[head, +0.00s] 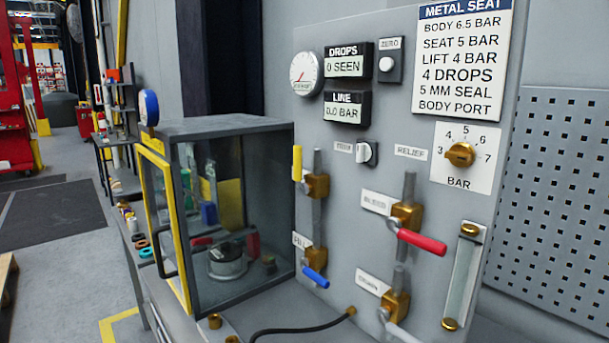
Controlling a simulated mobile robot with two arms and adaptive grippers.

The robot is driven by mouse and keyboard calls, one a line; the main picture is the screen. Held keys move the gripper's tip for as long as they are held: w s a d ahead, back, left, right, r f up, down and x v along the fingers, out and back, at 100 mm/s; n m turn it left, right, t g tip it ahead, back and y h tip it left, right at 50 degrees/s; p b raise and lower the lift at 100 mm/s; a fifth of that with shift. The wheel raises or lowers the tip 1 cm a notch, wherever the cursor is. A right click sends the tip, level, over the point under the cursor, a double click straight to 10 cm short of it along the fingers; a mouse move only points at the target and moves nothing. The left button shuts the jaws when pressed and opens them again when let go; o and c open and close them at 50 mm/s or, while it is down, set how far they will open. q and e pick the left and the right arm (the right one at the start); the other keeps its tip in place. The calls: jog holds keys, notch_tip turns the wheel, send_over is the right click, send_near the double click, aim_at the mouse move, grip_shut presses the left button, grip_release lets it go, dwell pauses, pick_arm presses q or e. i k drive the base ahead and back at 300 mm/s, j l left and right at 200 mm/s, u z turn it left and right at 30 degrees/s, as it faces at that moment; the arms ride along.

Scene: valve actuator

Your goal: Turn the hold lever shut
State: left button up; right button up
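No label that I can read as "hold" shows in the head view, so I cannot tell for sure which lever it is. Several brass valves with levers sit on the grey panel (400,75). The yellow lever (297,163) at the upper left stands upright, and I can make out no label for it. The blue lever (315,277) below it, by a partly hidden label like "FILL", slants down right. The red lever (422,242), by a blurred label, points right and slightly down. A pale lever (402,333) at the bottom is cut off. Neither gripper shows.
A glass cabinet (240,215) with a yellow-framed door (166,225) standing open is left of the levers. A black hose (300,329) lies in front. A brass BAR knob (460,154) and a sight tube (463,277) are at the right. Open floor (55,250) lies far left.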

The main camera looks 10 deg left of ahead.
aim_at(303, 188)
jog(key=j+z, duration=0.35)
jog(key=j, duration=0.2)
jog(key=k+j+z, duration=0.1)
jog(key=j+z, duration=0.3)
jog(key=k+j+z, duration=0.15)
jog(key=j+z, duration=0.2)
jog(key=j, duration=0.3)
